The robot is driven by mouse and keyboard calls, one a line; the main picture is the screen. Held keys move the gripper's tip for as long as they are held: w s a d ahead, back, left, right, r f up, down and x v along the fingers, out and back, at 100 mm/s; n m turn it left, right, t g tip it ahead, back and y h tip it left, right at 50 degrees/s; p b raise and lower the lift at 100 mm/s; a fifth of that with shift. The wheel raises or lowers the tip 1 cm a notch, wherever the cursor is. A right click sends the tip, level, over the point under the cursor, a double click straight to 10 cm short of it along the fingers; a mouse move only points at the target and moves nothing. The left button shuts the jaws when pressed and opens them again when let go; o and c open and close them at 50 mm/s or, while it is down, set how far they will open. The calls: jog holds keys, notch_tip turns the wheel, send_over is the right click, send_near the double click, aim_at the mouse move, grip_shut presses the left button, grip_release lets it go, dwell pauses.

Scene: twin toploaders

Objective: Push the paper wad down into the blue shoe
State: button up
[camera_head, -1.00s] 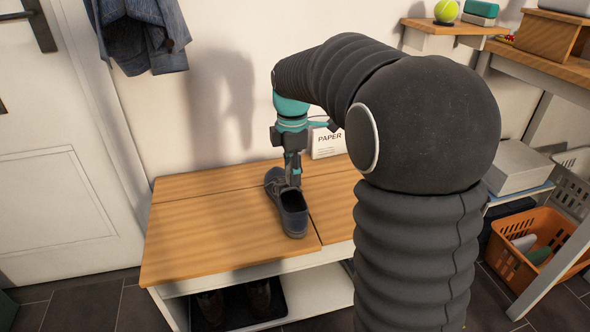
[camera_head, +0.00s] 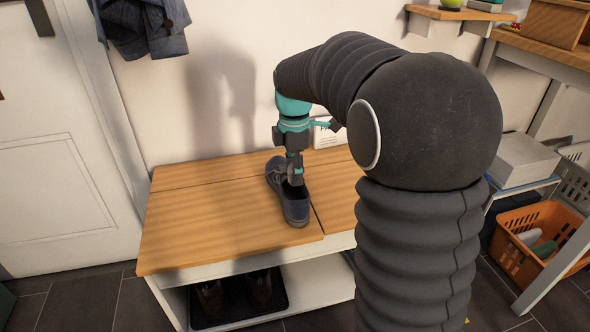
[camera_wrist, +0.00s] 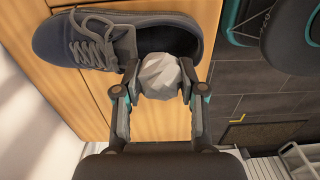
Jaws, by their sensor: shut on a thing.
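The blue shoe (camera_head: 295,211) stands upright on the wooden bench top, its opening facing up. In the wrist view the dark blue shoe (camera_wrist: 68,40) shows its grey laces at left and its opening at right. My gripper (camera_head: 296,182) points down at the shoe's opening. In the wrist view my gripper (camera_wrist: 160,78) is shut on the crumpled whitish paper wad (camera_wrist: 160,72), which overlaps the near rim of the opening. I cannot tell how deep the wad sits. In the head view the wad is hidden.
The wooden bench (camera_head: 200,220) is clear around the shoe. A white box (camera_head: 327,133) stands behind, by the wall. Dark shoes on a black tray (camera_head: 240,315) are on the shelf below. An orange basket (camera_head: 512,258) is at right.

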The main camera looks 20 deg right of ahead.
jog(key=shift+f, duration=0.15)
jog(key=shift+f, duration=0.4)
jog(key=o, duration=0.8)
jog(key=shift+r+p, duration=3.25)
jog(key=shift+r, duration=0.8)
